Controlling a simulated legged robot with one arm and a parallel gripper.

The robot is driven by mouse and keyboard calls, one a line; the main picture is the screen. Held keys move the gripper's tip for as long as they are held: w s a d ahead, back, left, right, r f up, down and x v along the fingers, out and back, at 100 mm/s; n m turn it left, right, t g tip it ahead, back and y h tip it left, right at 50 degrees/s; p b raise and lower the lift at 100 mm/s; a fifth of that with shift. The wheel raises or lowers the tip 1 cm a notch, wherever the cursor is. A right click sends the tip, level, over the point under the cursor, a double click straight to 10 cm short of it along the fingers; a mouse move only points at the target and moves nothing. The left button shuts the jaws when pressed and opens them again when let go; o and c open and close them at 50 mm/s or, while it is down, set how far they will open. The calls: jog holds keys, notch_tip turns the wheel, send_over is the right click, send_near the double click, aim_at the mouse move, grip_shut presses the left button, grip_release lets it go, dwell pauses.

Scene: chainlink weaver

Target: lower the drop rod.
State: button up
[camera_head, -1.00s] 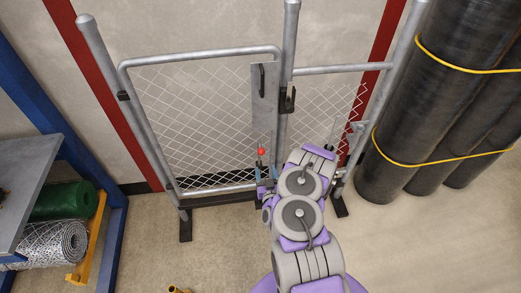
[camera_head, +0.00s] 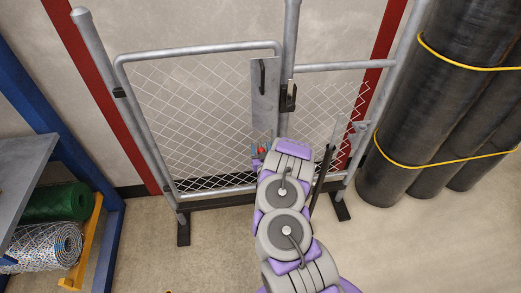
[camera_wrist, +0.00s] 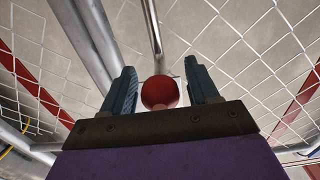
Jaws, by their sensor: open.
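A red ball knob (camera_head: 262,149) belongs to the drop rod, low at the latch side of the chain-link gate (camera_head: 200,47). In the wrist view the red knob (camera_wrist: 160,92) lies between the two fingers of my gripper (camera_wrist: 162,88), with a gap on each side. A thin metal rod (camera_wrist: 153,35) runs past the knob toward the top of that view. My gripper is open. In the head view its fingertips (camera_head: 261,154) are at the knob, and my arm hides the lower part of the rod and the gate's bottom corner.
A metal plate (camera_head: 264,100) with a black handle and a black latch (camera_head: 288,98) sit above the knob by the post (camera_head: 291,40). Black rolls (camera_head: 400,150) stand at right. A shelf (camera_head: 25,175) with rolled mesh is at left. Floor in front is open.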

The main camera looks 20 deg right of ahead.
grip_shut()
dwell(0.7)
jog(key=shift+d, duration=0.1)
